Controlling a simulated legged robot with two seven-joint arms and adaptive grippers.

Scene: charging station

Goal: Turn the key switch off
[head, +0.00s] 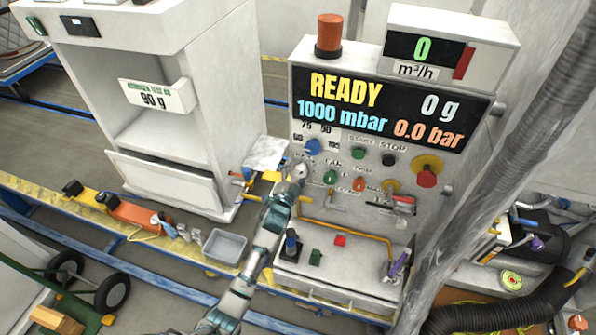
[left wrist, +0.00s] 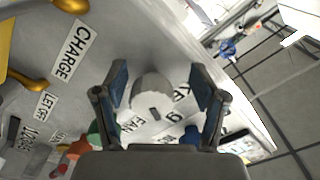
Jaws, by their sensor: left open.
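The key switch (left wrist: 152,92) is a round, pale knob with a small dark mark on its face, in the left wrist view. It sits on the light panel near a label that partly reads "KEY". My left gripper (left wrist: 160,88) is open, with one dark blue finger on each side of the knob. I cannot tell whether the fingers touch it. In the head view my left gripper (head: 298,174) is at the left side of the control panel and largely hides the switch. My right gripper is not in view.
A blue knob (head: 312,146), a green button (head: 330,177) and an orange button (head: 359,184) are close by on the panel. The display (head: 375,108) above reads READY. A yellow rail (head: 345,228) runs below. A grey tray (head: 224,246) lies to the left.

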